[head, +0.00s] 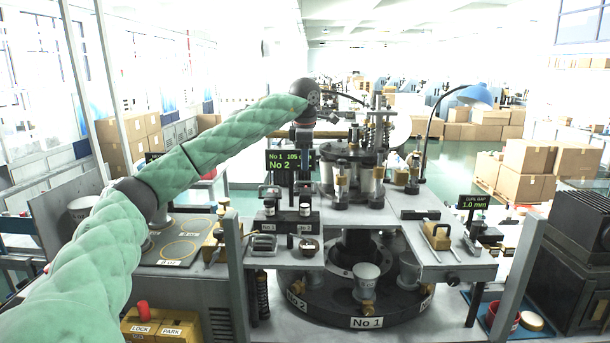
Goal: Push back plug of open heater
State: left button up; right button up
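My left arm, in a green padded sleeve, crosses the head view from lower left to the centre. Its dark wrist is above the display; the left gripper (337,116) lies beyond it, beside the central machine's upper parts. The fingers are too small and cluttered to tell whether they are open. A dark display (287,161) reads "No 1 105" and "No 2". The central forming machine (357,165) has several metal cylinders around it. I cannot pick out for certain which part is the open heater or its plug. My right gripper is not in view.
Small labelled units (287,222) stand on the bench's left.

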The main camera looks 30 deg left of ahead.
pick_arm(q)
jog(key=shift+s+r, duration=0.2)
jog(key=shift+r, duration=0.85)
